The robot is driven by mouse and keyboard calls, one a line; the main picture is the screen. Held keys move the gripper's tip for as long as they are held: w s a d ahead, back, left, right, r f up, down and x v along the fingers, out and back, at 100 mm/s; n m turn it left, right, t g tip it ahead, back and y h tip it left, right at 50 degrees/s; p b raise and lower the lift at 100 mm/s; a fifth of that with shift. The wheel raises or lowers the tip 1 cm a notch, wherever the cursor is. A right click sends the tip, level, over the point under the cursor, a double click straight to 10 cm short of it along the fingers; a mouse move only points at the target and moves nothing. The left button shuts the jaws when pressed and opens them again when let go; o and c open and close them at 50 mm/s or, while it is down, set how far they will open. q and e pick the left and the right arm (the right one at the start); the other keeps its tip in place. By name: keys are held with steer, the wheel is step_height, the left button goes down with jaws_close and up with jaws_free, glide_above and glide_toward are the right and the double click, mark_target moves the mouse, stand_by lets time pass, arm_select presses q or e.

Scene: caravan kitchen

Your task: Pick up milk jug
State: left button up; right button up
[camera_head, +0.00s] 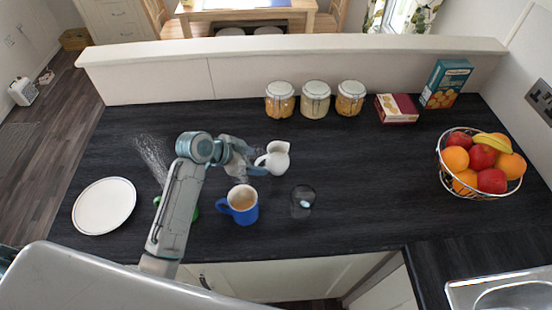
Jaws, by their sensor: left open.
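The white milk jug (279,158) stands upright on the dark countertop, near the middle of the head view. Its handle is on its left side and its spout on top. My left arm comes in from the lower left. My left gripper (255,160) is open, with its fingers at the handle side of the jug. I cannot tell whether a finger touches the handle. My right gripper is not in view.
A blue mug (242,207) with a brown drink and a clear glass (302,202) stand in front of the jug. A green thing (193,209) is partly hidden by my arm. Jars (315,99), boxes (397,109), a fruit basket (480,190) and a white plate (104,206) stand around.

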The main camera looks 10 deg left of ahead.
mark_target(258, 160)
arm_select(q)
steer(key=p+x, duration=0.2)
steer(key=x, duration=0.2)
steer(key=shift+w+d+r+p, duration=0.1)
steer(key=shift+w+p, duration=0.1)
steer(key=shift+p, duration=0.15)
steer(key=shift+d, duration=0.15)
steer(key=shift+w+f, duration=0.1)
steer(key=shift+f, duration=0.2)
steer(key=shift+c, duration=0.2)
jaws_close()
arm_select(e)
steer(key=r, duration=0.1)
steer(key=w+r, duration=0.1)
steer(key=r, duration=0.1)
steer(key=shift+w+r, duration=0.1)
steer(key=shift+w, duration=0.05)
